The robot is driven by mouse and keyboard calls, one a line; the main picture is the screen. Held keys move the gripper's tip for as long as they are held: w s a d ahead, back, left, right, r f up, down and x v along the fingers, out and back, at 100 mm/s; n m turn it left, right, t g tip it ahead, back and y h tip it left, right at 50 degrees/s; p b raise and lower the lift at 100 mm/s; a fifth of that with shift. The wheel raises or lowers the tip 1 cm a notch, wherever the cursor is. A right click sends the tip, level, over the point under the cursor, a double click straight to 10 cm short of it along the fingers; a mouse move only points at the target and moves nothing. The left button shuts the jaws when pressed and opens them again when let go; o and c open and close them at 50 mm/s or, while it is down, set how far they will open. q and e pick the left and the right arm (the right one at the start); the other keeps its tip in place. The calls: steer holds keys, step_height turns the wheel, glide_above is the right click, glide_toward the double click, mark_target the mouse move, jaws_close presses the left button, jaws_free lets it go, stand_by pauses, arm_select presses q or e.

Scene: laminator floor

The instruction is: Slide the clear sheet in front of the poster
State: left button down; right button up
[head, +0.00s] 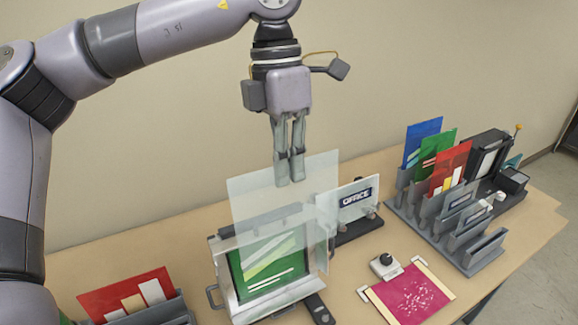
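My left gripper (289,182) points down and is shut on the top edge of the clear sheet (255,199). The sheet hangs upright above the display frame (222,267), and its lower part overlaps the frame's upper part in the picture. The green poster (265,276) with pale stripes stands in the frame. I cannot tell whether the sheet's lower edge is in the frame's slot or in front of or behind the poster. My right gripper is out of view.
An OFFICE sign (357,198) stands right of the frame. A grey rack (428,225) holds blue, green and red sheets. A pink mat (411,297) and a small knobbed device (385,265) lie in front. A red poster (130,297) stands at the front left.

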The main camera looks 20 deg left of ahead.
arm_select(q)
steer(key=w+a+f+p, duration=0.2)
steer(key=w+a+p, duration=0.2)
steer(key=w+a, duration=0.5)
steer(key=shift+a+f, duration=0.15)
steer(key=shift+a, duration=0.6)
steer(key=shift+w, duration=0.1)
stand_by(0.4)
steer(key=shift+f+b, duration=0.25)
steer(key=shift+b, duration=0.05)
stand_by(1.0)
steer(key=shift+s+d+f+b, duration=0.1)
steer(key=shift+d+f+b, duration=0.05)
steer(key=shift+f+b, duration=0.55)
steer(key=shift+s+d+f+b, duration=0.1)
steer(key=shift+f+b, duration=0.35)
steer(key=shift+f, duration=0.45)
steer(key=shift+s+d+f+b, duration=0.25)
steer(key=shift+f+b, duration=1.15)
steer(key=shift+f, duration=0.35)
steer(key=shift+s+d+f+b, duration=0.2)
steer(key=shift+f+b, duration=1.15)
steer(key=shift+f, duration=0.4)
steer(key=shift+s+d+f+b, duration=0.25)
steer(key=shift+f+b, duration=1.15)
steer(key=shift+f, duration=0.35)
steer(key=c, duration=2.3)
jaws_free()
